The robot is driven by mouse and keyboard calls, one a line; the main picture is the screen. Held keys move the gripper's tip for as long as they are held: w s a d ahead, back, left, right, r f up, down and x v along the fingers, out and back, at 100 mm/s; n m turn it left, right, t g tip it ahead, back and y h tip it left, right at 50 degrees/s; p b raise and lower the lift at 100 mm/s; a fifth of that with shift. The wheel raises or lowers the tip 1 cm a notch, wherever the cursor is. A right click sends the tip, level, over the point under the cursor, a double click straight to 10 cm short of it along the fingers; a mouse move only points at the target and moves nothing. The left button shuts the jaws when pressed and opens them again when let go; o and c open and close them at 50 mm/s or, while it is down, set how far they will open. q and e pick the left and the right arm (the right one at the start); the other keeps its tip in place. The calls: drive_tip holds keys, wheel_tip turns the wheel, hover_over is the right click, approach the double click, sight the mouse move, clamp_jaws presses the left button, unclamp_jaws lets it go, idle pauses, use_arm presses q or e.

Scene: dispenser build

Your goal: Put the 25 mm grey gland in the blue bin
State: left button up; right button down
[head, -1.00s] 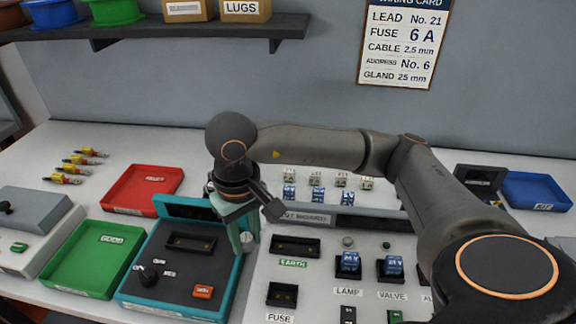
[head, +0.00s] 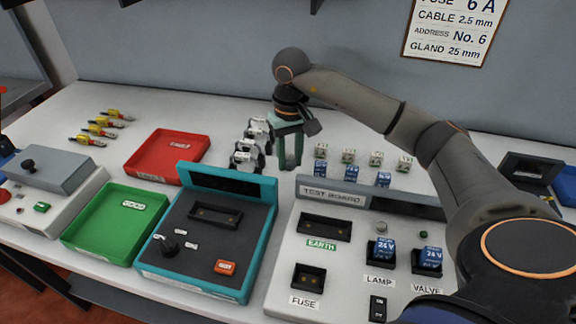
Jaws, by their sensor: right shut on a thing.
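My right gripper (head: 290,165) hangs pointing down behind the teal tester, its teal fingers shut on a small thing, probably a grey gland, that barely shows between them. Several grey and black glands (head: 246,156) stand just left of the fingers, behind the tester. I cannot read their sizes. A blue tray (head: 567,187) is cut off by the right edge, far from the gripper. Another blue thing (head: 8,162) is cut off at the left edge; I cannot tell whether it is a bin. My left gripper is not in view.
The teal tester (head: 262,222) and the test board (head: 338,248) fill the front. A red tray (head: 134,172) and a green tray (head: 82,240) lie to the left. Small terminals stand behind the board. The wiring card (head: 450,30) reads gland 25 mm.

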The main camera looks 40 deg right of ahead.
sight(287, 179)
drive_tip(key=shift+w+d+f, duration=0.15)
drive_tip(key=shift+w+f, duration=0.3)
drive_tip(key=shift+f, duration=0.15)
drive_tip(key=shift+w+d+f, duration=0.15)
drive_tip(key=shift+w+f, duration=0.3)
drive_tip(key=shift+f, duration=0.1)
drive_tip(key=shift+f+p, duration=0.35)
drive_tip(key=shift+f, duration=1.05)
drive_tip(key=shift+f, duration=0.1)
drive_tip(key=shift+f, duration=0.15)
drive_tip(key=c, duration=0.6)
unclamp_jaws()
